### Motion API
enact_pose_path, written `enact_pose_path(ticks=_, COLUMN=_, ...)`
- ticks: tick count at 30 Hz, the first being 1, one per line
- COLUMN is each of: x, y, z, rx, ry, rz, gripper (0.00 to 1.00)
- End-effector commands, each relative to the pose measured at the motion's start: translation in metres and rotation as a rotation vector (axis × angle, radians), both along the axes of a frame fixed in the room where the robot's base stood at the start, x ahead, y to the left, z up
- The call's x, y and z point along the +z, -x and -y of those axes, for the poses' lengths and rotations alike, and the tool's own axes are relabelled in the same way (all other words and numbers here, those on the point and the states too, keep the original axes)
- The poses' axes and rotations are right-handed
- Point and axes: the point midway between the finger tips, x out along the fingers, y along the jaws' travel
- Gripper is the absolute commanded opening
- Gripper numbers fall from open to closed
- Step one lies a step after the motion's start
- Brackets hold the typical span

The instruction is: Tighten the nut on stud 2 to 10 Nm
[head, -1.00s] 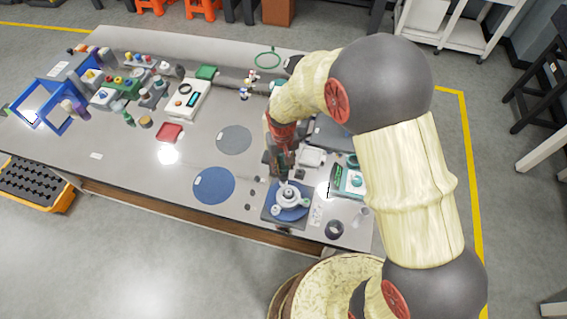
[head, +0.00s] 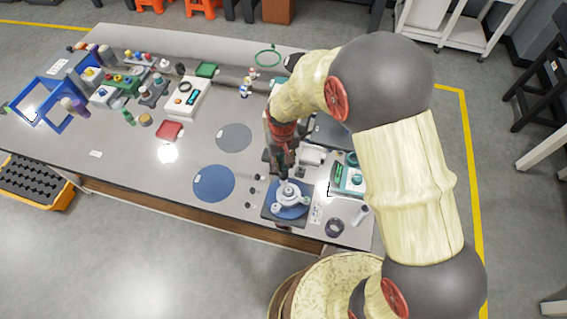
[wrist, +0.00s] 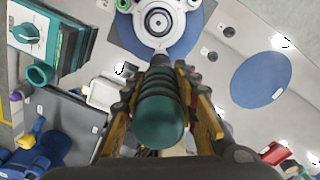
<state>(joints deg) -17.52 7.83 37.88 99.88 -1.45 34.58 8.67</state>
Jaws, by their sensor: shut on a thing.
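My gripper (wrist: 165,112) is shut on a dark green ribbed handle (wrist: 160,118), apparently that of a tool, with a finger on each side. The tool points toward a light grey round flange fixture (wrist: 158,22) with a central hole and knobs around it. In the head view the fixture (head: 291,194) sits on a blue disc over a dark square plate. My gripper (head: 283,160) is just behind it. The tool's tip overlaps the fixture's near edge in the wrist view; I cannot tell whether it touches. Stud numbers and the nut on stud 2 cannot be made out.
A teal-and-white device (head: 352,178) stands right of the fixture, with a dark ring (head: 334,228) in front. A blue round mat (head: 213,183) and a grey one (head: 234,137) lie to the left. Small dark parts (wrist: 212,57) lie beside the fixture. The table's front edge is close.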

Motion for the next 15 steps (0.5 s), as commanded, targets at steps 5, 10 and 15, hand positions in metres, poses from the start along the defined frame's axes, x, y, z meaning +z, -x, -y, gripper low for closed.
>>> enact_pose_path(ticks=5, x=-0.0018, y=-0.0008, z=-0.0002, rx=0.000, ry=0.000, rz=0.002, gripper=0.00)
enact_pose_path(ticks=10, x=-0.0038, y=-0.0009, z=-0.0003, rx=0.000, ry=0.000, rz=0.002, gripper=0.00)
enact_pose_path(ticks=15, x=-0.0059, y=-0.0009, z=-0.0003, rx=0.000, ry=0.000, rz=0.002, gripper=0.00)
